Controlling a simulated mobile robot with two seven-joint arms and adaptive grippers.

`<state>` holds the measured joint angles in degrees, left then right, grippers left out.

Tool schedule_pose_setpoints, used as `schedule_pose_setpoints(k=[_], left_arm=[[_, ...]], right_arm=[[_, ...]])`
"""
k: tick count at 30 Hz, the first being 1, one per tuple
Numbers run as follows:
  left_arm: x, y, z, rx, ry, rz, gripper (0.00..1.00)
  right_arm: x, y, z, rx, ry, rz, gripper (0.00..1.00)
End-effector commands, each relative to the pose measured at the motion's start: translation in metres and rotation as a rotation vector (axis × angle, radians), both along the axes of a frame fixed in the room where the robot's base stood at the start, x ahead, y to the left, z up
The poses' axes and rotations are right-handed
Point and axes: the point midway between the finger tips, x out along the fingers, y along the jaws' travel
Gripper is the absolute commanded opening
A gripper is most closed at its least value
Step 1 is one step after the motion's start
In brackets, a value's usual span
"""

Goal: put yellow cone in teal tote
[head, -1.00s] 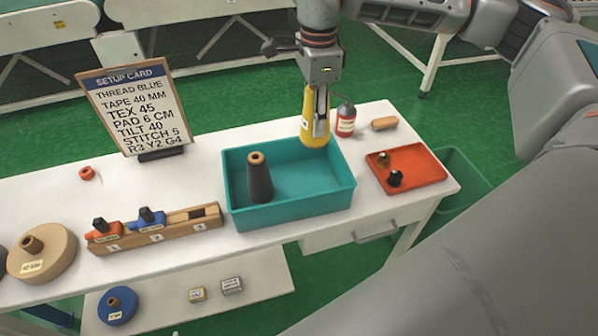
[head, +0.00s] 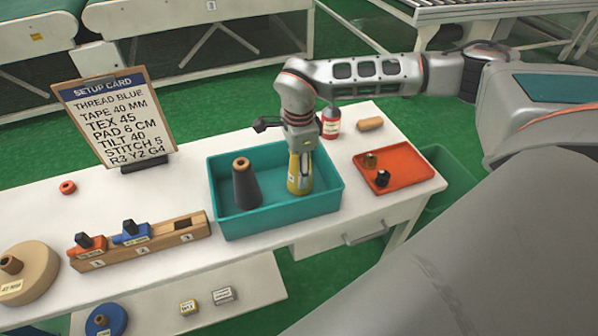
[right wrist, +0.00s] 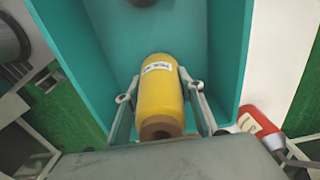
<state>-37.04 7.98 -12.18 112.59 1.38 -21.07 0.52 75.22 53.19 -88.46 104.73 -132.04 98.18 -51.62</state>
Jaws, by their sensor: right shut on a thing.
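The yellow cone (head: 296,182) is inside the right part of the teal tote (head: 280,226), upright and low between the walls. My right gripper (head: 301,164) is shut on it from above. In the right wrist view the yellow cone (right wrist: 163,95) sits between the two fingers of my right gripper (right wrist: 165,100), with the teal tote (right wrist: 90,60) around it. Whether its base touches the tote floor I cannot tell. A dark grey cone (head: 245,186) stands in the tote's left part. My left gripper is not in view.
An orange tray (head: 408,178) with two small knobs lies to the right of the tote. A red bottle (head: 331,124) stands behind it, and shows in the right wrist view (right wrist: 262,127). A wooden rack (head: 150,246) and setup card (head: 117,115) are to the left.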

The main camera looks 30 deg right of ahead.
Motion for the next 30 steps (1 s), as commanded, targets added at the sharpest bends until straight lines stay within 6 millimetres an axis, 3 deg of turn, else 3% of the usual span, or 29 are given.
schedule_pose_setpoints(k=[13, 14, 15, 25, 30], left_arm=[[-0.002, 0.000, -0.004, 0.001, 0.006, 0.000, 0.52], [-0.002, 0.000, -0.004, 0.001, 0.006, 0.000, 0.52], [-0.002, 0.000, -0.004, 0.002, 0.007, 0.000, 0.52], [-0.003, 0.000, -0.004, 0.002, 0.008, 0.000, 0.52], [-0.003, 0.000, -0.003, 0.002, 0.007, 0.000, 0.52]], right_arm=[[0.000, 0.000, -0.010, 0.001, -0.001, 0.001, 0.09], [0.000, 0.000, -0.010, 0.000, -0.001, 0.001, 0.45], [0.000, 0.000, -0.010, 0.000, -0.001, 0.001, 0.54], [0.000, 0.000, -0.009, 0.000, -0.001, 0.000, 0.54], [0.001, 0.000, 0.004, 0.000, -0.003, 0.000, 0.54]])
